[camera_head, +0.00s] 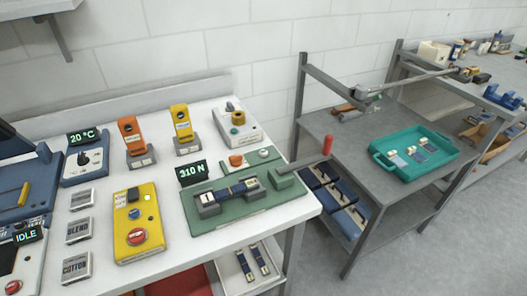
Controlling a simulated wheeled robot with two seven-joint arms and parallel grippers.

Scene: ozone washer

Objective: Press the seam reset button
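No button label reads clearly as seam reset. An orange-red button (236,160) and a small pale button (264,153) sit at the fixture's back. Neither gripper is in view.
Orange (129,131) and yellow (181,118) handheld devices stand at the back. A blue dial unit (72,170) and several square blocks lie left. A grey side table (345,140) holds a teal tray (450,160).

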